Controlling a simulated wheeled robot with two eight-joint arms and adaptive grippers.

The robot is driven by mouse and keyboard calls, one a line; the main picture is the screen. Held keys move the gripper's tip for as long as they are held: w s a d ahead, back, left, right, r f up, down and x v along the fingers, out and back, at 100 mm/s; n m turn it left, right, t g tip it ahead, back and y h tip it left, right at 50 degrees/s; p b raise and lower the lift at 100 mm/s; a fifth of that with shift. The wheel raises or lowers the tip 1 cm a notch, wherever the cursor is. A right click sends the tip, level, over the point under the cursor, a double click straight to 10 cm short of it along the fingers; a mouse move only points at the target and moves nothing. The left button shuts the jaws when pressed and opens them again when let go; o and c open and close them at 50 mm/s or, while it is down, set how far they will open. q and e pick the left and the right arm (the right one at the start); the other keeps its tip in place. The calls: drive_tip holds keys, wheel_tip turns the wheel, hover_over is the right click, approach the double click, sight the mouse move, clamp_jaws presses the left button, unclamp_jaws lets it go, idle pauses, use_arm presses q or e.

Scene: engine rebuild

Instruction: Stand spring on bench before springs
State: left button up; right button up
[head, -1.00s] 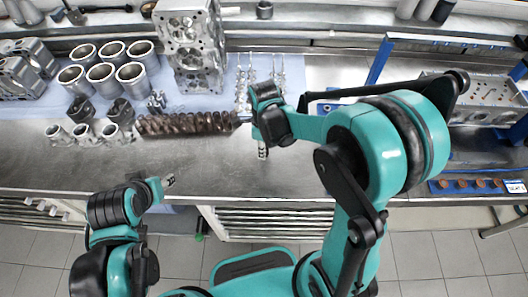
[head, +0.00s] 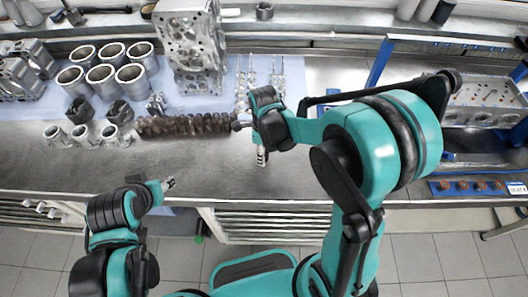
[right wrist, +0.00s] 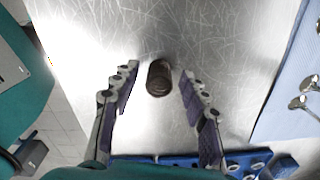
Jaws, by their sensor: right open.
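A brown spring (right wrist: 159,78) is on the bare metal bench (right wrist: 200,40), between the fingers of my right gripper (right wrist: 158,90) in the right wrist view. The fingers are open, with a gap on both sides of the spring. I cannot tell for certain whether it stands upright. In the head view my right gripper (head: 262,157) points down over the bench, and the spring is not discernible there. Several coppery springs (head: 464,185) sit in a blue tray (head: 440,188) at the right. My left gripper (head: 169,183) is at the front edge, away from the spring; its jaws are too small to read.
A dark ribbed shaft (head: 185,125) lies left of my right gripper. Valves (head: 245,85), cylinder liners (head: 131,77) and a cylinder head (head: 190,45) stand on the blue mat behind. A holed blue rack (right wrist: 240,163) shows at the wrist view's bottom. The front bench is clear.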

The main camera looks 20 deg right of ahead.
wheel_tip(320, 180, up, 12)
drive_tip(key=p, duration=0.3)
drive_tip(key=s+d+r+n+t, duration=0.2)
drive_tip(key=s+n, duration=0.3)
drive_tip(key=n, duration=0.7)
drive_tip(key=s+d+r+n+t, duration=0.2)
drive_tip(key=s+n+t, duration=0.3)
drive_tip(key=n, duration=0.7)
drive_tip(key=shift+s+d+r, duration=0.2)
drive_tip(key=shift+d+r, duration=0.2)
drive_tip(key=shift+f, duration=0.1)
wheel_tip(320, 180, down, 7)
drive_tip(key=b, duration=0.7)
